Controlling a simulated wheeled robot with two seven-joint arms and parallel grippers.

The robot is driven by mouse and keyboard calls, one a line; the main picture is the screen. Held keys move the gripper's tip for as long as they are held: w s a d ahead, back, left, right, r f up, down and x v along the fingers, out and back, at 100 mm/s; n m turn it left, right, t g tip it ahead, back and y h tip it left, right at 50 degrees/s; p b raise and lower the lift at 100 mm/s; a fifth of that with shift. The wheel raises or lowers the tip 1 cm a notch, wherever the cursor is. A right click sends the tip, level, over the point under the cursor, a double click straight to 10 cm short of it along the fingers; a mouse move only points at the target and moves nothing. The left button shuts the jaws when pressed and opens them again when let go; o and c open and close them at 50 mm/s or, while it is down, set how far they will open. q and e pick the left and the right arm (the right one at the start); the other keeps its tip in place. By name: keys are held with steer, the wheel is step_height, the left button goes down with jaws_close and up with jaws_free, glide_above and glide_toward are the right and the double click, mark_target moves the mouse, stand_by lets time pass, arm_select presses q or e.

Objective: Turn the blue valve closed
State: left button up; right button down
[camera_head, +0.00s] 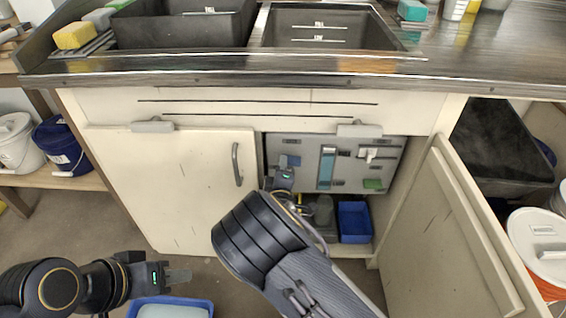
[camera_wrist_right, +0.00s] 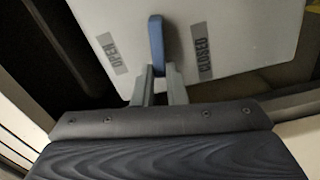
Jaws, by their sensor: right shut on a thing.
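The blue valve (camera_wrist_right: 156,42) is a narrow handle on a pale panel in the right wrist view. It points roughly straight up the picture, between a label reading OPEN (camera_wrist_right: 112,52) on the left and one reading CLOSED (camera_wrist_right: 202,50) on the right. My right gripper (camera_wrist_right: 160,74) is shut on its lower end, one finger on each side. In the head view my right arm reaches into the open cabinet and its hand covers most of the valve area. My left gripper (camera_head: 178,275) is low at the left, away from the valve; its finger gap is unclear.
The left cabinet door (camera_head: 175,190) is shut; the right door (camera_head: 455,235) stands open. A blue bin (camera_head: 354,222) sits on the cabinet floor. A blue-rimmed tub (camera_head: 205,301) stands below my left gripper. A white-lidded bucket (camera_head: 540,245) stands at the right. The sink counter (camera_head: 330,68) lies above.

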steer(key=shift+f+n, duration=0.25)
steer(key=shift+n, duration=0.95)
steer(key=c, duration=1.5)
jaws_free()
steer(key=shift+o, duration=0.2)
steer(key=s+p, duration=0.1)
steer(key=s, duration=0.7)
steer(key=shift+p, duration=0.4)
steer(key=shift+w, duration=0.1)
